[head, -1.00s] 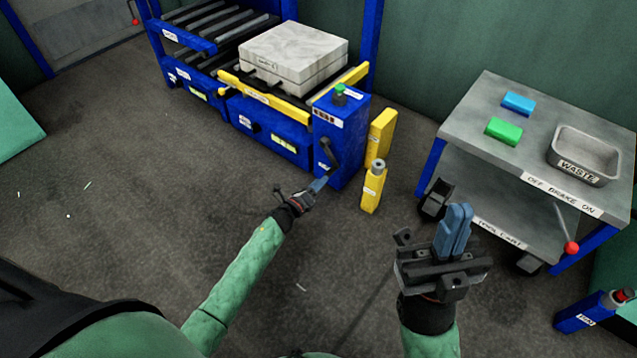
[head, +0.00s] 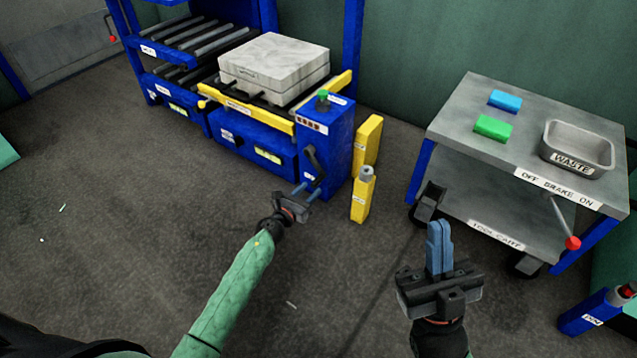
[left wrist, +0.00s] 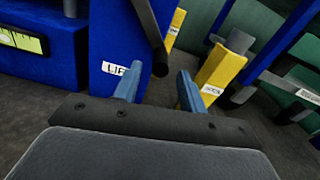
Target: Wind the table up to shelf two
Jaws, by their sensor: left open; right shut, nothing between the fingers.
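The lift table (head: 262,114) has a yellow front bar and bears a grey block-like mould (head: 274,66) in front of the roller shelves (head: 205,38). A blue lift post (head: 330,140) stands at its right end, with a green button on top and a dark crank handle (head: 314,160) on its front. My left gripper (head: 309,192) is open just in front of the crank. In the left wrist view the dark crank handle (left wrist: 150,35) hangs beyond and between the open fingertips (left wrist: 157,88), with no clear contact. My right gripper (head: 439,235) is shut and empty, away from the post.
Yellow posts (head: 363,195) stand close right of the lift post. A tool cart (head: 470,130) with a waste tray (head: 578,145), blue and green blocks and a red-knobbed brake lever stands at the right.

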